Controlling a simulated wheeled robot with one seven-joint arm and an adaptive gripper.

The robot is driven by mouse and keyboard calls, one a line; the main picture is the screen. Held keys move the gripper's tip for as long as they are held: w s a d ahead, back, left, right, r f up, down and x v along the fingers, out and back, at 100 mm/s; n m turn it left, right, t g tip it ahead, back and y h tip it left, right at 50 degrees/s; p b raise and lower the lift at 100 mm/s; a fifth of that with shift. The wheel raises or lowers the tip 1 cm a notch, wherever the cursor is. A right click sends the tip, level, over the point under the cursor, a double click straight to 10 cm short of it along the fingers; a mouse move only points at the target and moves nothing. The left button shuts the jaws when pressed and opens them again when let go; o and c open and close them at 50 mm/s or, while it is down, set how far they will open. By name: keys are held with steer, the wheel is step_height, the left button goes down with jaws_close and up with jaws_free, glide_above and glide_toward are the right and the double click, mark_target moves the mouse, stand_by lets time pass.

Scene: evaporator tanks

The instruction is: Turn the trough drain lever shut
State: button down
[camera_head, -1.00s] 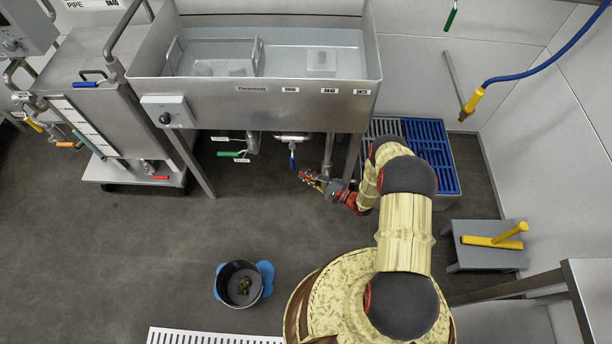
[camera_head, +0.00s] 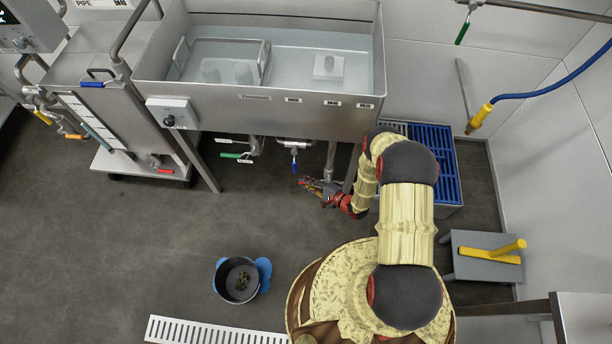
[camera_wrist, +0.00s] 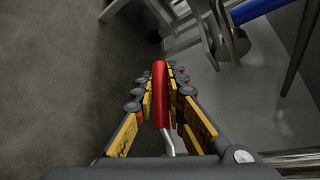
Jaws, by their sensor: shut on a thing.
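A red lever handle with a bare metal stem (camera_wrist: 160,95) stands between my fingers in the wrist view. My gripper (camera_wrist: 161,85) is shut on this red handle, with fingers along both sides. In the head view my gripper (camera_head: 309,183) is low under the front right of the steel trough (camera_head: 270,118), near its right leg. The red handle is mostly hidden by the fingers there. A blue lever (camera_head: 294,164) hangs from a pipe just left of my gripper, and a green lever (camera_head: 231,155) lies further left. Their tags are too small to read.
The trough's right leg and a drain pipe (camera_head: 330,160) stand close to my gripper. A blue grate (camera_head: 437,160) lies to the right. A dark bucket (camera_head: 222,282) stands on the floor, front left. The floor left of my gripper is clear.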

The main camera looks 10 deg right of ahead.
steer(key=shift+f, duration=0.15)
steer(key=c, duration=1.9)
jaws_free()
steer(key=shift+o, duration=0.5)
steer(key=v, duration=1.2)
